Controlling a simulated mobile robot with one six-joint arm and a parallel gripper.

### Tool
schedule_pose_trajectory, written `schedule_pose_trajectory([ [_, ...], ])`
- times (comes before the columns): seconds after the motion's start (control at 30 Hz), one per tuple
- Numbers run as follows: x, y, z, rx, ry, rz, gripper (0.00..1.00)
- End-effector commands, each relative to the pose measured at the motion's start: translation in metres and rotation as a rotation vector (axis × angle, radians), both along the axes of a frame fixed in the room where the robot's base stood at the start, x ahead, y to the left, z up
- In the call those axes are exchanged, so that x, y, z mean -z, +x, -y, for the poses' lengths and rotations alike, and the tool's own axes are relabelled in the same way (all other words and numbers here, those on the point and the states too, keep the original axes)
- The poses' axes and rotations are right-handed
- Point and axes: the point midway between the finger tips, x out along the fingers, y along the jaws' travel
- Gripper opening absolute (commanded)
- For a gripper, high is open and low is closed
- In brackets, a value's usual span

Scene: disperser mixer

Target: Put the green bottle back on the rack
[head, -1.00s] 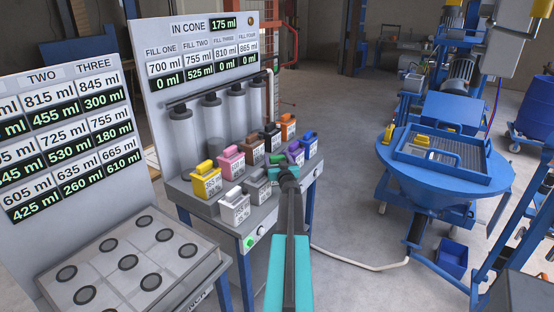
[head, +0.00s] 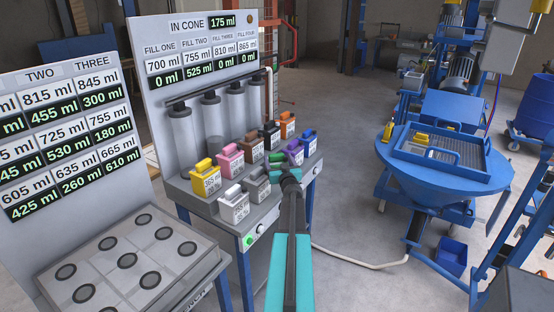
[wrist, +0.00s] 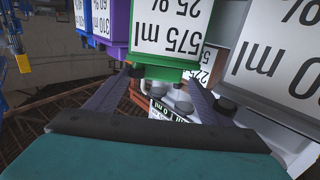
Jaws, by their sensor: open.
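The green bottle (head: 278,159) stands among the other bottles on the grey rack (head: 206,206), near its front right part; my gripper (head: 289,174) partly hides it in the head view. In the wrist view the green bottle (wrist: 170,45) is upside down in the picture, with a white label reading 575 ml, 25 %. My gripper (wrist: 165,85) is open, its two dark fingers spread just in front of the bottle's green edge. Whether the fingertips touch the bottle cannot be told.
A purple bottle (wrist: 116,25) and a grey bottle (wrist: 275,60) flank the green one closely. Clear fill cylinders (head: 184,135) stand behind the rack. A blue mixer vessel (head: 435,182) stands at the right, with open floor between.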

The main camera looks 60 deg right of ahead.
Motion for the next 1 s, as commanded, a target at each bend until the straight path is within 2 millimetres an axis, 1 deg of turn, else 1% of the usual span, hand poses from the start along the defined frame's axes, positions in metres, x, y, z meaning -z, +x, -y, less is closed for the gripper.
schedule_pose_trajectory([
  [0.03,0.0,-0.005,-0.006,0.0,0.0,0.0,0.75],
  [0.1,0.0,-0.009,-0.01,0.0,0.0,0.0,0.75],
  [0.7,0.0,-0.048,-0.049,0.001,0.0,0.0,0.75],
  [1.0,0.0,-0.056,-0.058,-0.001,0.0,0.0,0.75],
])
